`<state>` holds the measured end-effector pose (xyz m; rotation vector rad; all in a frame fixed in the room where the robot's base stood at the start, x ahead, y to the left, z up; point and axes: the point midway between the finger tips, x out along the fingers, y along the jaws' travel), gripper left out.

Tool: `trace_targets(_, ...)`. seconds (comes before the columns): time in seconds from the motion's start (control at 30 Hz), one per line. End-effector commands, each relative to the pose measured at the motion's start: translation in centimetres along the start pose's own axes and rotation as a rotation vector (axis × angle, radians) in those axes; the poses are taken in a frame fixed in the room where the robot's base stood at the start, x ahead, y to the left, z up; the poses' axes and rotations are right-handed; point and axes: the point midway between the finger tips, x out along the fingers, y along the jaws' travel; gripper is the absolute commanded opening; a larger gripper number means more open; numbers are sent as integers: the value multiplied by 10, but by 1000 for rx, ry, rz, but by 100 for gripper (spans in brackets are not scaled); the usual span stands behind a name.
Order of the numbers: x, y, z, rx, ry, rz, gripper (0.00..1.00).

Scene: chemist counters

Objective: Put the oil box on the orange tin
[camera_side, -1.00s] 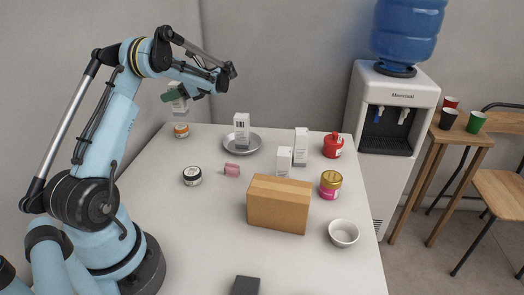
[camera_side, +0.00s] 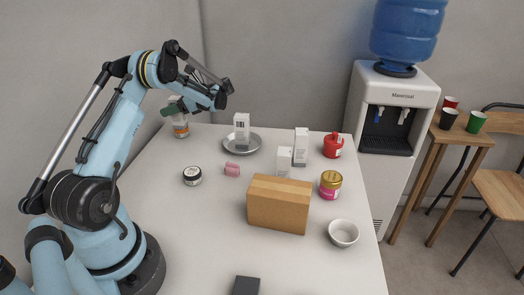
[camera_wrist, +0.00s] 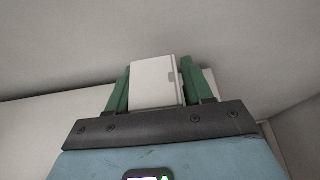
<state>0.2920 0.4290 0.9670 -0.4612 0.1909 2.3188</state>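The orange tin (camera_side: 181,131), a low jar with an orange and white side, stands at the back left of the white table in the side view. My gripper (camera_side: 175,106) is directly over it, with its green fingers shut on a small white box, the oil box (camera_side: 178,117). The box is upright, and its lower end is at the tin's top. I cannot tell whether they touch. In the wrist view the white box (camera_wrist: 153,82) sits between both green fingers. The tin is not visible there.
Another white box stands on a grey plate (camera_side: 256,146). A black-lidded jar (camera_side: 192,176), a pink piece (camera_side: 232,170), a cardboard box (camera_side: 278,204), two white boxes, a red container (camera_side: 333,146), a pink-gold jar (camera_side: 331,184) and a white bowl (camera_side: 343,233) stand further right and forward.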

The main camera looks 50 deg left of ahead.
Motion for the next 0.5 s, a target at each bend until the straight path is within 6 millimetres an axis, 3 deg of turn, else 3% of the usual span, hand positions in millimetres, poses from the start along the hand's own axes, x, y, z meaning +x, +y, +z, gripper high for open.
trace_targets(0.1, 0, 0, 0, 0, 0, 0, 68)
trace_targets(0.5, -8, 0, 3, 0, 0, -2, 68)
